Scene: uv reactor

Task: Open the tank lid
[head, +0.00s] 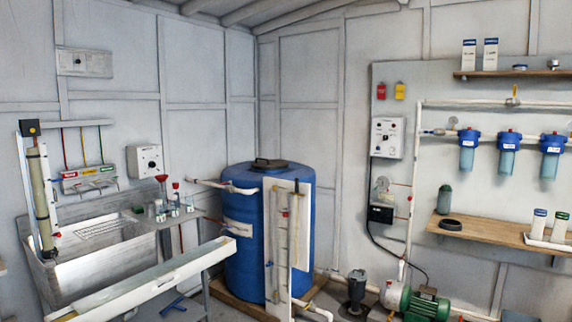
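The blue tank (240,262) stands upright on a wooden base near the room's corner. A small dark lid (268,163) sits on the middle of the tank's top and looks closed. A white panel with a clear upright tube (291,235) stands in front of the tank's right side and hides part of it. A white pipe (224,185) runs to the tank's upper left side. Neither of my grippers shows in the head view.
A sink (88,262) and a long white trough (150,283) stand at the left. A green pump (426,304) and a grey canister (357,290) are on the floor at the right. A wooden shelf (490,231) and blue-topped filters (508,140) are on the right wall.

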